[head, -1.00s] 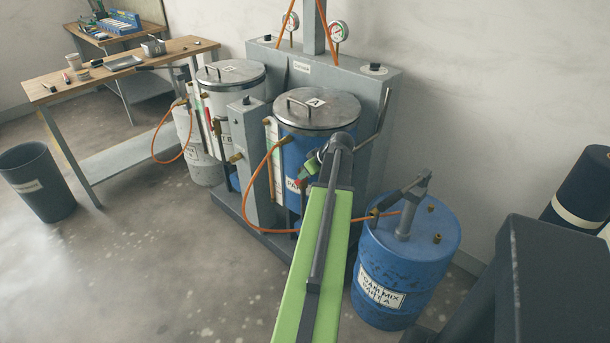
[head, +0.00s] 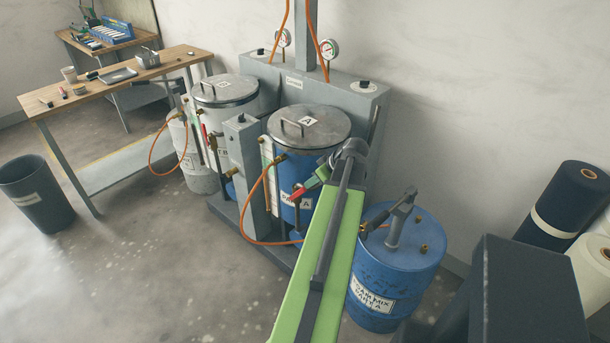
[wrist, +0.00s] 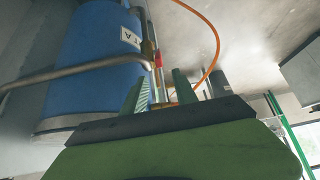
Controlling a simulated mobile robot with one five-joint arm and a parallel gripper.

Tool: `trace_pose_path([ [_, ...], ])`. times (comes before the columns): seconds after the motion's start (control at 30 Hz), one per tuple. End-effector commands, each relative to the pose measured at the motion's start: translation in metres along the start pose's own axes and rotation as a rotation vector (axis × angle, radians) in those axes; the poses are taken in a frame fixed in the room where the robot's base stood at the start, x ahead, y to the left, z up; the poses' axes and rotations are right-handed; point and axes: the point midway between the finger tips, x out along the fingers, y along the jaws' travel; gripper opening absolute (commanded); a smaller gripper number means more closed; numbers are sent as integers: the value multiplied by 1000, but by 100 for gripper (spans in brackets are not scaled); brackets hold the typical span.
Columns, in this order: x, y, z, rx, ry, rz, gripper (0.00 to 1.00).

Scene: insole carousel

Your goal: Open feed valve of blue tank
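The blue tank (head: 288,176), labelled A, has a silver lid (head: 309,127) with a bar handle and stands on the machine's grey frame. A red valve handle (head: 299,194) shows at its lower front, beside my gripper (head: 313,184). In the wrist view the blue tank (wrist: 88,55) fills the left. The red handle (wrist: 158,61) shows upright beyond and between the two green fingers of my gripper (wrist: 158,93), beside brass fittings. The fingers are apart, and I see nothing clamped between them. Whether they touch the handle is unclear. My arm hides part of the tank.
A grey-white tank (head: 225,92) stands left of the blue one, behind a grey post (head: 243,165). An orange hose (head: 244,207) loops in front. A blue drum (head: 394,265) with a pump stands right of my arm. The floor at left front is clear.

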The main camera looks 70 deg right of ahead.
Motion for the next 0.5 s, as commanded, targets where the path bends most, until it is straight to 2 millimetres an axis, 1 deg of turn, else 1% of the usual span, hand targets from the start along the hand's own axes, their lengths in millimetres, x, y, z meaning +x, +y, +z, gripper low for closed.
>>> trace_pose_path([
  [0.03, -21, -1, -6, 2, 0, 1, 35],
  [0.1, -33, 0, -4, 3, 0, 0, 35],
  [0.2, -44, 0, -2, 1, 1, 0, 35],
  [0.33, -50, 0, 0, 2, 1, 0, 35],
  [0.5, -49, 0, 1, 1, 1, 0, 35],
])
